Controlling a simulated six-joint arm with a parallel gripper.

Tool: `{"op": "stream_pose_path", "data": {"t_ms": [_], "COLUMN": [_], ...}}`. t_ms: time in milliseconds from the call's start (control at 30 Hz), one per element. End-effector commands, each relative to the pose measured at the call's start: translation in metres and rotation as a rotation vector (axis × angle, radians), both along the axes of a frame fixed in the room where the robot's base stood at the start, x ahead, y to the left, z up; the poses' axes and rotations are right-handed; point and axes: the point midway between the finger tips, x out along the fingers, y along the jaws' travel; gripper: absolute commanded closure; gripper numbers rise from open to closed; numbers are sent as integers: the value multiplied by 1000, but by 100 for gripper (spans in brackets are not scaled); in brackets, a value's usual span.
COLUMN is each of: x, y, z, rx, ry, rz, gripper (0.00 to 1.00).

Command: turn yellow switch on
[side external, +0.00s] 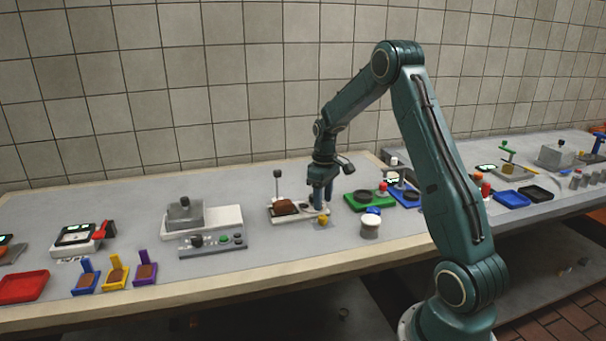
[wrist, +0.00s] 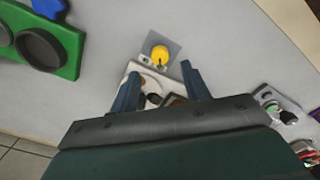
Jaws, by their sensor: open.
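The yellow switch (wrist: 159,52) shows in the wrist view as a round yellow knob with a small dark mark, on a grey square plate. It also shows in the side view (side external: 322,221) at the front of a white tray. Whether it is on or off I cannot tell. My gripper (wrist: 160,74) is open, with its two blue fingers apart and nothing visible held between them. In the wrist view the knob lies just beyond the fingertips, between their lines. In the side view my gripper (side external: 322,204) points down close behind the switch; contact cannot be told.
The white tray (side external: 308,216) with a brown piece lies below and left of my gripper. A white cup (side external: 370,228) stands to the right, with a green tray (side external: 357,203) behind it. A grey control box (side external: 213,248) is to the left. Counter in front is clear.

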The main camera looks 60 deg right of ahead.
Motion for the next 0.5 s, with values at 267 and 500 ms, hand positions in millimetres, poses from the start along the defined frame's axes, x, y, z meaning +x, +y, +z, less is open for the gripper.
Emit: {"op": "stream_pose_path", "data": {"t_ms": [267,500], "x": [0,0], "y": [0,0], "z": [-39,-54], "rx": [2,1], "ry": [3,1], "rz": [0,0], "gripper": [53,53]}}
